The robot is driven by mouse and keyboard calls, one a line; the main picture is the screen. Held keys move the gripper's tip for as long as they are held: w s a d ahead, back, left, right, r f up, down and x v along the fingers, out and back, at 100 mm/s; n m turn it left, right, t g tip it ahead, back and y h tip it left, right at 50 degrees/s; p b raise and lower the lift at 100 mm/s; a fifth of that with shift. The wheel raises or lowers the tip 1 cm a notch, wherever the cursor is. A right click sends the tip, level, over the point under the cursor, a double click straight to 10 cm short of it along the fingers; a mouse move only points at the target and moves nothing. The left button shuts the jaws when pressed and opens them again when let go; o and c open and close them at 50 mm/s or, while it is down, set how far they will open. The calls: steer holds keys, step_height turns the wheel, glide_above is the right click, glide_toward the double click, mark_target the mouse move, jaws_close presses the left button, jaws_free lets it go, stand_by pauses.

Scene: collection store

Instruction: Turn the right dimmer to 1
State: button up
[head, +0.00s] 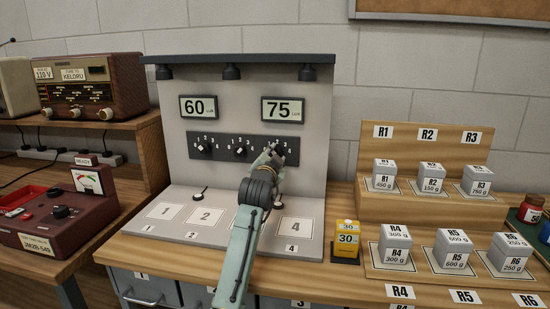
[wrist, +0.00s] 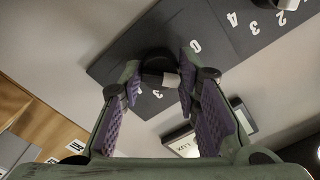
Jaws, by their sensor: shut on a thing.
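The right dimmer is a dark round knob (wrist: 157,72) on the dark control strip (head: 222,149). The left display (head: 198,107) reads 60 and the right display (head: 283,110) reads 75.
The left knob (head: 205,148) and middle knob (head: 240,151) are beside it on the strip. A red instrument (head: 62,212) and a radio (head: 91,88) are at left.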

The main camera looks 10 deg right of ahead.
steer(key=o, duration=1.2)
steer(key=shift+s, duration=0.1)
steer(key=v, duration=1.2)
steer(key=shift+r, duration=0.1)
